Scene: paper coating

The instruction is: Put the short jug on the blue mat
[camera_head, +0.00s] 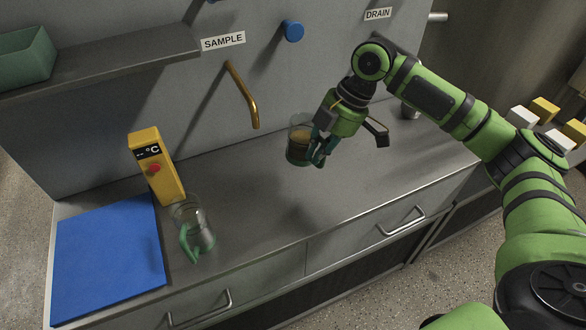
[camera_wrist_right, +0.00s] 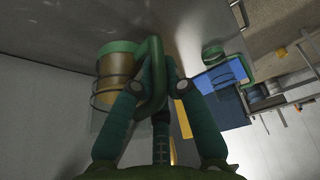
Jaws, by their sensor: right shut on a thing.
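My right gripper (camera_head: 319,150) is shut on the green handle of a clear jug (camera_head: 298,142) with brown liquid in it. It holds this jug above the counter, in front of the back wall. In the wrist view the held jug (camera_wrist_right: 113,78) shows at left, with its handle between my fingers. A second clear jug (camera_head: 196,228) with a green handle stands on the counter, beside the right edge of the blue mat (camera_head: 108,255). The held jug looks the shorter of the two. The mat is bare. My left gripper is out of view.
A yellow temperature device (camera_head: 157,168) stands behind the mat's right corner. A brass spout (camera_head: 243,95) hangs from the wall under the SAMPLE label. A shelf (camera_head: 110,65) with a green bin (camera_head: 25,60) juts out at upper left. The middle counter is clear.

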